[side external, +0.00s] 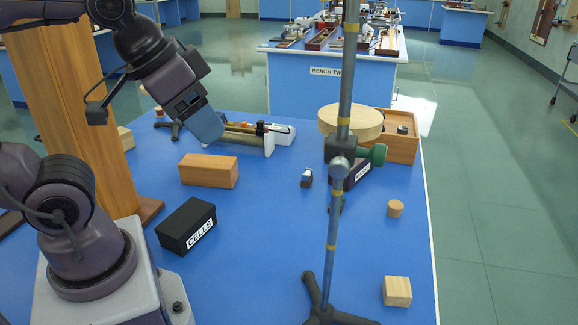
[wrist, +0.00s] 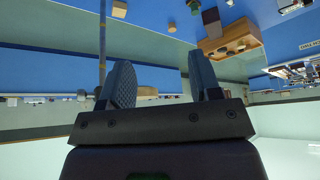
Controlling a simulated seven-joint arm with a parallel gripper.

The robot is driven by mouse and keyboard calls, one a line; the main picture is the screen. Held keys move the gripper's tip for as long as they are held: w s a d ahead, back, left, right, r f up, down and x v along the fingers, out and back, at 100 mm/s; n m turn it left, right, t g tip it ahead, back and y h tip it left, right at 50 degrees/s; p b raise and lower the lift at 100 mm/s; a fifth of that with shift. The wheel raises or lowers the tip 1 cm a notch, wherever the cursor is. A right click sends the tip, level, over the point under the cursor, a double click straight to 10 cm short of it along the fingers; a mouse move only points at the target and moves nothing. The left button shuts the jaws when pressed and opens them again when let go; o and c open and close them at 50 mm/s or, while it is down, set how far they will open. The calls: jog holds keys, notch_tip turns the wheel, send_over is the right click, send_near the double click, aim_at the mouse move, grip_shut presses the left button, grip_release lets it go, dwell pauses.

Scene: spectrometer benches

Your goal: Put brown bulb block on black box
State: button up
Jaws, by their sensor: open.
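A small brown block with a pale top (side external: 307,178) sits on the blue bench near the middle in the side view; it looks like the brown bulb block, but it is too small to be sure. The black box labelled CELLS (side external: 187,226) sits at the front left, near my arm's base. My gripper (side external: 208,126) is above the back left of the bench, apart from both. In the wrist view, my gripper's two fingers (wrist: 162,80) are spread with nothing between them. I cannot pick out the black box in the wrist view.
A metal stand (side external: 334,210) rises right of the small block. Behind it are a dark labelled box (side external: 350,174), a round wooden disc (side external: 351,123) and a wooden box (side external: 400,147). A wooden block (side external: 208,170) lies behind the CELLS box. The front middle is clear.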

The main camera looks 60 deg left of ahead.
jog(key=n+g+y, duration=0.2)
jog(key=n+y, duration=0.1)
jog(key=n, duration=0.5)
send_near(307, 172)
jog(key=x, duration=0.5)
jog(key=shift+s+a+f, duration=0.1)
jog(key=shift+s+a, duration=0.1)
jog(key=shift+s, duration=0.1)
jog(key=shift+w+d+x, duration=0.1)
jog(key=shift+x, duration=1.45)
jog(key=shift+w+d+x, duration=0.15)
jog(key=shift+x, duration=1.35)
